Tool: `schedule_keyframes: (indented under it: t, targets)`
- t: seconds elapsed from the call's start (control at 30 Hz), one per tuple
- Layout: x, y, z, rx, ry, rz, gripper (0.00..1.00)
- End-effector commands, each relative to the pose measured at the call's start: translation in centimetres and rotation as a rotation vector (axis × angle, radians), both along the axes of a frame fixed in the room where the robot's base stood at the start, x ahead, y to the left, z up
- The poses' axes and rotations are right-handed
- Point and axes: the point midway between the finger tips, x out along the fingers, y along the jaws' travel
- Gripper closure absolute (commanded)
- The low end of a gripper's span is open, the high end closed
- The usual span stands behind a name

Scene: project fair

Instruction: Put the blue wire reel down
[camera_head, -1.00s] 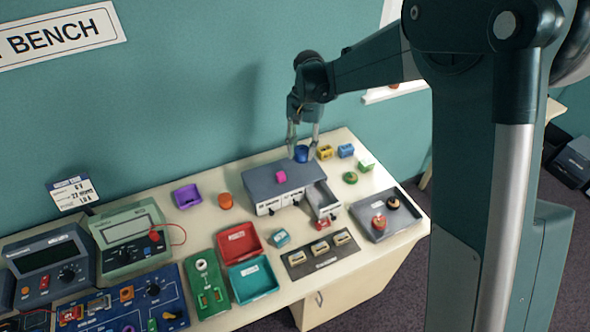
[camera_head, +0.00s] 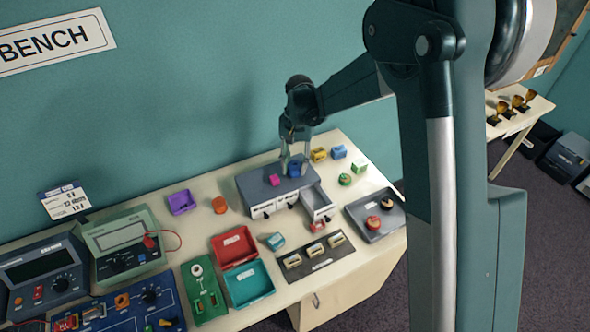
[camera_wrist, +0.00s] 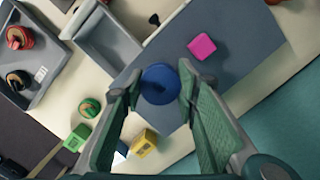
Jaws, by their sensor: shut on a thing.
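The blue wire reel (camera_head: 294,168) is between the fingertips of my gripper (camera_head: 295,166), over the grey top of the small drawer cabinet (camera_head: 252,188), near its back right part. In the wrist view the reel (camera_wrist: 160,84) shows as a round blue disc between the two green-padded fingers (camera_wrist: 160,95), with the grey top behind it. My gripper is shut on the reel and points down. I cannot tell whether the reel touches the cabinet top.
A pink block (camera_head: 274,180) sits on the cabinet top, left of the reel. A drawer (camera_head: 318,203) stands open at the cabinet's right. Yellow (camera_head: 319,154) and blue (camera_head: 339,152) blocks stand behind right. A grey tray (camera_head: 363,221) holds reels. Cabinet top around the reel is mostly clear.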

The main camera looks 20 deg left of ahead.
Motion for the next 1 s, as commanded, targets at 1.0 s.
schedule_keyframes:
  t: [1.0]
  targets:
    - [0.0, 0.0, -2.4, 0.000, 0.000, 0.000, 0.54]
